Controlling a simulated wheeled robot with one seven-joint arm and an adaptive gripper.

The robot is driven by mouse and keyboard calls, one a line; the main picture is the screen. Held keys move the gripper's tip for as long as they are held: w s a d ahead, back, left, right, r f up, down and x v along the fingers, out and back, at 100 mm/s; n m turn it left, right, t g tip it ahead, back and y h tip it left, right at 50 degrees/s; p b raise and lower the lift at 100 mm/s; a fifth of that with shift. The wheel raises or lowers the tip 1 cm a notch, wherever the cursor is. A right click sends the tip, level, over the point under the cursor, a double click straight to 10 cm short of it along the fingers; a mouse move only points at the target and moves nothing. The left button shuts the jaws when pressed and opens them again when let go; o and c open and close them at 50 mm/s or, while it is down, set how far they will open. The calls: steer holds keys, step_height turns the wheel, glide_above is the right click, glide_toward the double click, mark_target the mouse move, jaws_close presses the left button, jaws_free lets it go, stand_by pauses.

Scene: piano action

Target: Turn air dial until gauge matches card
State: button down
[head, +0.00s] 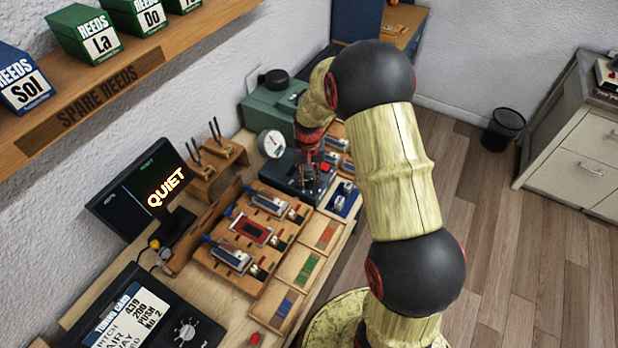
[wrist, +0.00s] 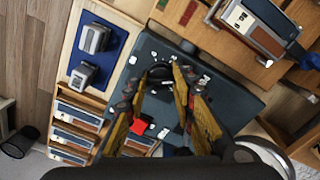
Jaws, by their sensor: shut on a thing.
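My gripper (head: 312,178) points down over a dark blue-grey box (head: 285,180) at the far part of the bench. In the wrist view my gripper (wrist: 161,80) has its brass-coloured fingers on either side of a black round dial (wrist: 160,71) on the box top, shut on it. The fingers partly hide the dial and its marks. The white round gauge (head: 271,143) stands beside the box; its needle is too small to read. Part of the gauge (wrist: 264,155) shows at the wrist view's bottom edge. The tuning card (head: 130,318) shows "439", "200", "PUSH" and "No. 2" at the near left.
A red button (wrist: 139,127) sits on the box close to my fingers. A screen (head: 150,190) reads "QUIET". A wooden reed rack (head: 225,265) and a blue tray (head: 344,200) with metal blocks lie near the box. A shelf (head: 130,75) overhangs at the upper left.

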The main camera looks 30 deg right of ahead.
mark_target(309, 180)
steer(key=shift+n+p, duration=0.3)
steer(key=shift+n, duration=1.4)
steer(key=c, duration=1.5)
jaws_free()
steer(key=shift+o, duration=0.2)
step_height(309, 180, up, 12)
